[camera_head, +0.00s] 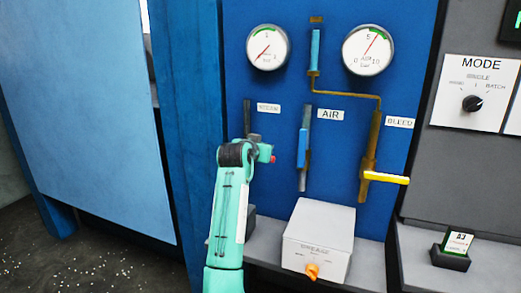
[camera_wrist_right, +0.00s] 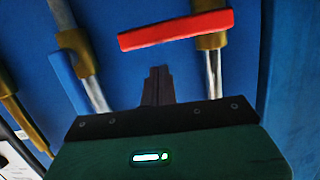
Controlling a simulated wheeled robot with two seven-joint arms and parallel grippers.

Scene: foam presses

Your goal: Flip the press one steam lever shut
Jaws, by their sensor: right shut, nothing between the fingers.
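The steam lever is a red bar. In the right wrist view the steam lever (camera_wrist_right: 175,30) lies crosswise to its pipe, reaching left from the brass valve body (camera_wrist_right: 211,38). My left gripper is not in view.
Right of the steam pipe are the AIR valve's blue handle (camera_head: 302,147), along its pipe, and the BLEED valve's yellow handle (camera_head: 386,178), crosswise. A grey box (camera_head: 318,238) with an orange knob stands on the ledge below. Two gauges sit above.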

